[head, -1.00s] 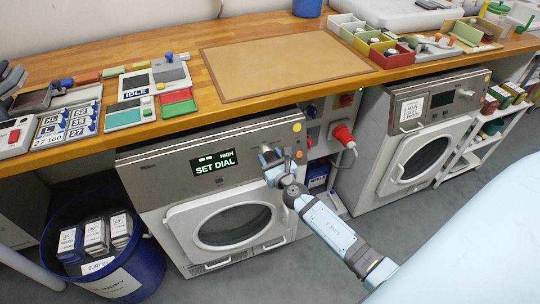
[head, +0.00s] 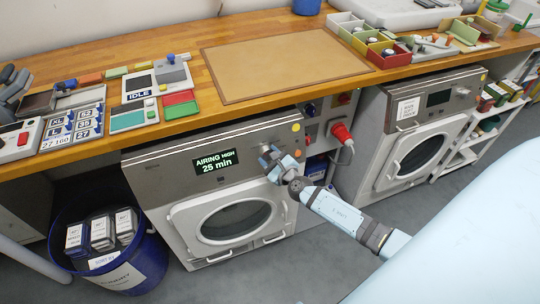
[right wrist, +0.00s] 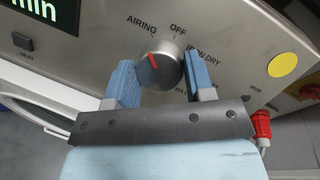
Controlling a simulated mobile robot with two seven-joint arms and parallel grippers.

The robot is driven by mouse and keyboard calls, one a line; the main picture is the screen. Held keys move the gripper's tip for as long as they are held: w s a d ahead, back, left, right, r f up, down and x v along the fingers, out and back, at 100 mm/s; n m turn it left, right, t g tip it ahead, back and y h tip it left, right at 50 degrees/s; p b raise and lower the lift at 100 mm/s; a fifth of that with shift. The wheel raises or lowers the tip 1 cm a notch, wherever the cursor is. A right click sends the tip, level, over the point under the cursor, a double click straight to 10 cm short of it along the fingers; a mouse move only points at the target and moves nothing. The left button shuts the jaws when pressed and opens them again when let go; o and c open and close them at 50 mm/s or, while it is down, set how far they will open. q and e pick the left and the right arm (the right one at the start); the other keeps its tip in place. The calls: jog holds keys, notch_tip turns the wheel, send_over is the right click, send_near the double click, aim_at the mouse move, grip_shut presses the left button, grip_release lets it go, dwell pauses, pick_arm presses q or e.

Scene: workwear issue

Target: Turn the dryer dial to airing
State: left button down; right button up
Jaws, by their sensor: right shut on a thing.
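The dryer (head: 225,190) stands under the bench with its round door closed. Its display (head: 215,162) reads "AIRING HIGH 25 min". The dial (right wrist: 160,68) is a grey knob with a red pointer, which points up and left towards the AIRING mark; OFF and IRON DRY are to the right of that mark. My right gripper (head: 270,157) is at the dial on the panel. In the right wrist view my right gripper (right wrist: 160,82) has its two blue fingers on either side of the knob, shut on it. My left gripper is not in view.
A second machine (head: 415,120) stands to the right, with a red plug (head: 341,132) between the two. A blue bin (head: 140,262) with grey packs stands at the lower left. The wooden bench (head: 190,118) above carries trays and a brown mat (head: 280,65).

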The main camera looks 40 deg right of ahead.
jog(key=o, duration=0.9)
jog(key=s, duration=0.9)
jog(key=s+r, duration=0.1)
jog(key=s, duration=0.3)
jog(key=shift+s+a+r, duration=0.1)
jog(key=shift+s+a, duration=0.1)
jog(key=shift+s, duration=0.2)
